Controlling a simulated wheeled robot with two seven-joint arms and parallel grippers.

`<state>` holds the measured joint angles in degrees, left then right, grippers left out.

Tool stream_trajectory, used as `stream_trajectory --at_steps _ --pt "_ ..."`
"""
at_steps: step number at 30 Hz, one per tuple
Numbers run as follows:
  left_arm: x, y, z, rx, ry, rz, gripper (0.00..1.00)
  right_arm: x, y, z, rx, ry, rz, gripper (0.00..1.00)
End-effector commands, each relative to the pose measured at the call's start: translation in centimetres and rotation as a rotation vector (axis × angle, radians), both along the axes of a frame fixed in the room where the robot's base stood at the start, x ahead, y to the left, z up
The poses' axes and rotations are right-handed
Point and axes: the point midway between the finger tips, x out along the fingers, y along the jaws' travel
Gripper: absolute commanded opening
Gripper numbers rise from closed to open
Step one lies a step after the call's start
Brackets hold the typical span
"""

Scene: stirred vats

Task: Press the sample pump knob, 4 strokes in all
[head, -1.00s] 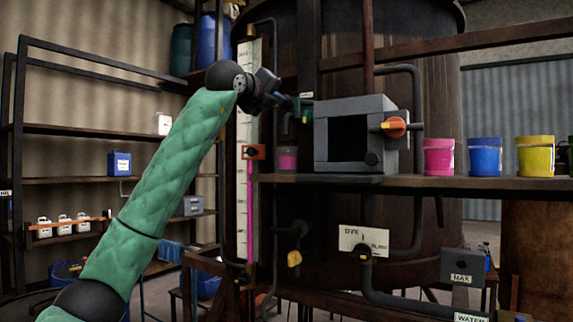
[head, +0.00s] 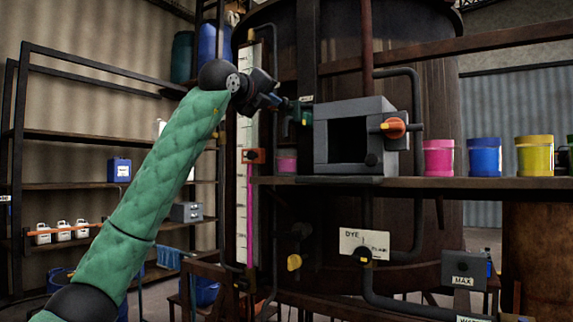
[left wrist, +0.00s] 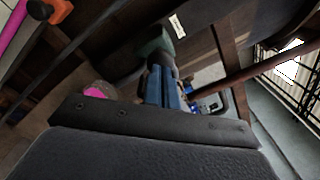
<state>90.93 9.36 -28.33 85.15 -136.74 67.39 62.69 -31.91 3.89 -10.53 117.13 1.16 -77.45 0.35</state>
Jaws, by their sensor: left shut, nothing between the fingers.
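A small dark green fitting (head: 305,115), which looks like the sample pump, sits left of the grey box, above a cup with pink contents (head: 287,162). My left gripper (head: 286,104) is shut and empty, its fingertips right at the fitting's left side. In the left wrist view the blue fingers (left wrist: 165,88) lie together and point at the green part (left wrist: 153,43). I cannot tell whether they touch it. The knob itself is not clearly made out. My right gripper is not in view.
A grey open-fronted box (head: 352,110) with an orange handle (head: 393,127) stands just right of the fitting. Pink (head: 438,158), blue (head: 484,157) and yellow (head: 535,156) tubs share its shelf (head: 430,184). A white gauge board (head: 242,200) stands left, behind my arm.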

Motion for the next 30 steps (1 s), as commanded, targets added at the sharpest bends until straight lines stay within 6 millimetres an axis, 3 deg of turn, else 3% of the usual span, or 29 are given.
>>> stream_trajectory --at_steps 30 --pt "2.5 -1.8 0.0 0.0 0.001 -0.001 0.0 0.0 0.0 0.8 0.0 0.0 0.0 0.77"
